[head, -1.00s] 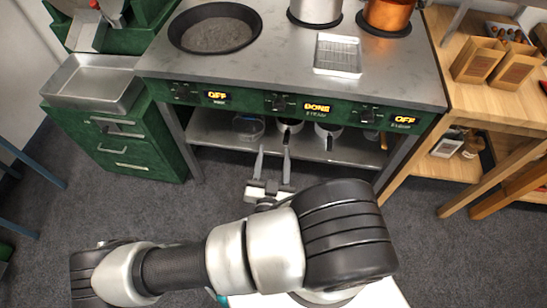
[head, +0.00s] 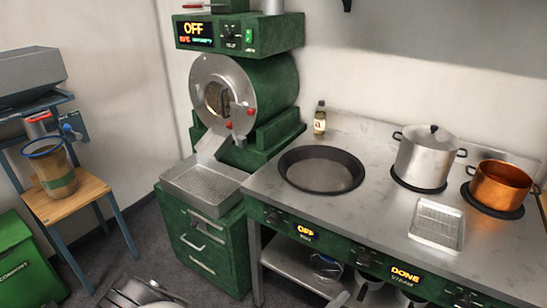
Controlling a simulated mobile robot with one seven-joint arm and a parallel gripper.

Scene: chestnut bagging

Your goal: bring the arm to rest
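At the bottom left edge of the head view, a pale and dark metal part (head: 145,293) shows, cut off by the frame. It may be my gripper, but I cannot tell, and its finger gap is not clear. The rest of my arm is out of view. No thing can be seen held.
A steel counter holds a dark round pan (head: 321,170), a steel pot (head: 425,158), a copper pot (head: 502,186) and a wire rack (head: 437,224). A green roaster (head: 255,95) stands left over a perforated tray (head: 203,187). Grey floor lies between.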

